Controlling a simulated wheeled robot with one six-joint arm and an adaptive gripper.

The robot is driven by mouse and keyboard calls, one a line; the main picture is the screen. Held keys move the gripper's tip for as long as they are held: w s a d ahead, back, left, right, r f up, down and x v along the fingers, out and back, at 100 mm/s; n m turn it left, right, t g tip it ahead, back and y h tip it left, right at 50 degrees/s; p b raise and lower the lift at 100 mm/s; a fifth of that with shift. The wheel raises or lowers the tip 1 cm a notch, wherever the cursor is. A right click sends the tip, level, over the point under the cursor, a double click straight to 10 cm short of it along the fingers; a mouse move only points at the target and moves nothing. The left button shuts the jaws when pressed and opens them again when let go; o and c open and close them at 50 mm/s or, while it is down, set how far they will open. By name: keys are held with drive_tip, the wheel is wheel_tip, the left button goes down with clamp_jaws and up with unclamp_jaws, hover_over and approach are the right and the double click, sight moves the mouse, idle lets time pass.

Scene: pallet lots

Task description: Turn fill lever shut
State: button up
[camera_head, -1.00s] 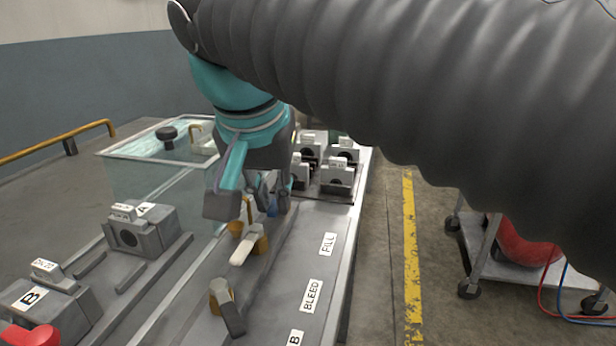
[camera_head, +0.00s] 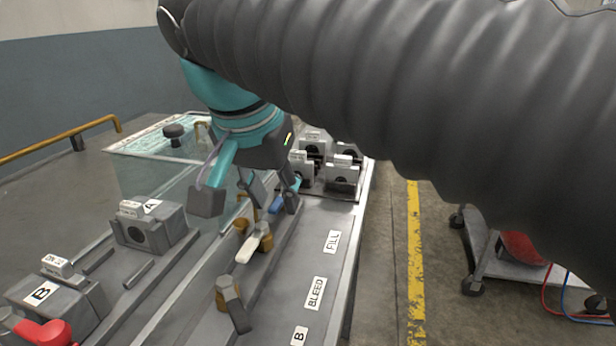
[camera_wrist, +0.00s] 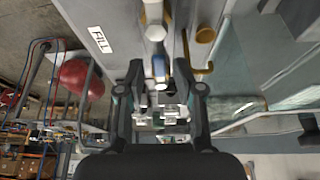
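The fill lever has a white handle (camera_head: 249,246) on a brass valve body (camera_head: 266,241), level with the FILL label (camera_head: 332,241). The handle slants toward the near left. In the wrist view the white handle (camera_wrist: 155,31) is at the top, past my fingertips. My gripper (camera_head: 273,200) is open just beyond this lever in the head view. A blue handle (camera_head: 277,204) shows between the fingers, and in the wrist view it (camera_wrist: 158,66) also lies between the fingertips (camera_wrist: 159,70). I cannot tell whether the fingers touch it. The arm hides what lies behind.
Grey blocks A (camera_head: 150,229) and B (camera_head: 55,303) and a clear tank (camera_head: 150,180) are at left. More grey blocks (camera_head: 341,177) stand beyond the gripper. A cart (camera_head: 505,268) is at right.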

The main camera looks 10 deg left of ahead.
drive_tip(key=shift+r, duration=0.1)
drive_tip(key=shift+r, duration=0.2)
drive_tip(key=v, duration=0.7)
drive_tip(key=shift+s+r, duration=0.15)
drive_tip(key=shift+s, duration=0.05)
drive_tip(key=shift+n, duration=0.3)
drive_tip(key=w+d+f, duration=0.1)
drive_tip(key=d+f, duration=0.1)
drive_tip(key=w+d+f, duration=0.1)
drive_tip(key=d+f, duration=0.1)
drive_tip(key=d, duration=0.1)
drive_tip(key=w+d+f, duration=0.1)
drive_tip(key=d, duration=0.2)
drive_tip(key=shift+w+d+f, duration=0.25)
drive_tip(key=shift+f, duration=0.15)
drive_tip(key=s+d+f, duration=0.2)
drive_tip(key=d+f, duration=0.8)
drive_tip(key=f, duration=0.1)
drive_tip(key=s+d+f+t, duration=0.1)
drive_tip(key=s+d+f, duration=0.2)
drive_tip(key=d+f, duration=0.6)
wheel_tip(320, 180, down, 2)
drive_tip(key=shift+d+f, duration=0.2)
drive_tip(key=shift+d, duration=0.2)
drive_tip(key=shift+s, duration=0.1)
